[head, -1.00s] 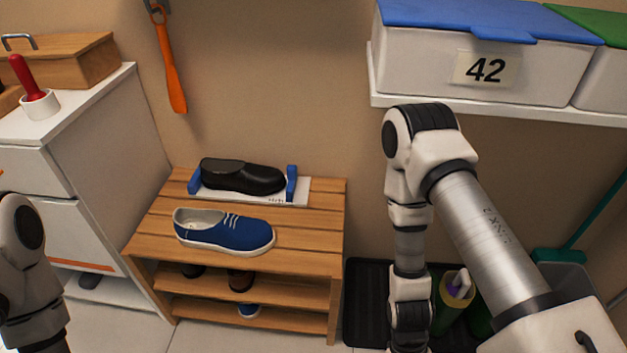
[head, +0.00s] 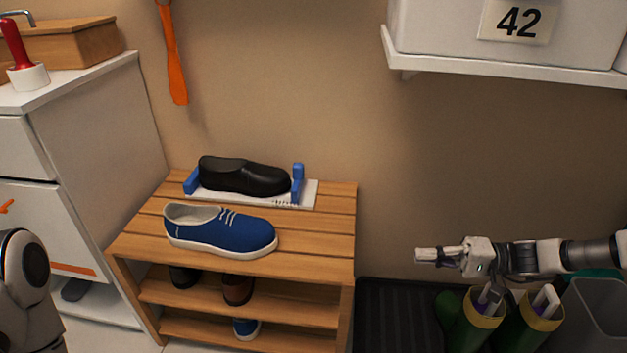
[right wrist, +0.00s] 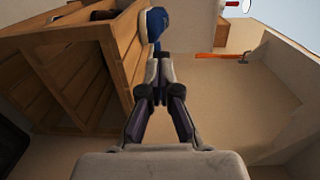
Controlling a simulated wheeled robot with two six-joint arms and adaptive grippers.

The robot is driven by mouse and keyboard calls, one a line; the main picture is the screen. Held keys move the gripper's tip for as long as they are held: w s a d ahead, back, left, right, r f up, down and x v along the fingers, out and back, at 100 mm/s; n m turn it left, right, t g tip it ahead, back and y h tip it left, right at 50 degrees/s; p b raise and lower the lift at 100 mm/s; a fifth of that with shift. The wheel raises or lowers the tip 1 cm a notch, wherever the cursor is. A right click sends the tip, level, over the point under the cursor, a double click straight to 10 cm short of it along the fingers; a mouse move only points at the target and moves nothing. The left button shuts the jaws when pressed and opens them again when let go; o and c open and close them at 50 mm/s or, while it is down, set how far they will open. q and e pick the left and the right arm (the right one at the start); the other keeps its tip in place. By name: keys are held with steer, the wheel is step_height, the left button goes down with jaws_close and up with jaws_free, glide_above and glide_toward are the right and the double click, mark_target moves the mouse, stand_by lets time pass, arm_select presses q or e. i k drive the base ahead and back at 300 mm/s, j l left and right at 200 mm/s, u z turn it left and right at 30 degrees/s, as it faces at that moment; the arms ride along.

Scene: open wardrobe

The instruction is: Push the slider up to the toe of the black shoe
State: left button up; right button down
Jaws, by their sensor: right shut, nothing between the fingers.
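The black shoe (head: 240,177) lies on a white measuring board (head: 255,199) on top of the wooden rack, toe to the right. The slider (head: 297,183), a blue upright piece, stands at the toe end; I cannot tell whether it touches the toe. A blue stop (head: 192,182) stands at the heel. My right gripper (head: 422,256) is shut and empty, to the right of the rack and apart from the slider, pointing left. Its closed fingers (right wrist: 160,62) also show in the right wrist view. My left gripper is out of view.
A blue shoe (head: 220,229) lies in front of the board on the rack (head: 315,240). Green boots (head: 480,318) stand below my right gripper. A white shelf (head: 500,68) hangs above at right. The space between gripper and rack is free.

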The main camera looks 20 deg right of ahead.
mark_target(298, 167)
steer(key=i, duration=1)
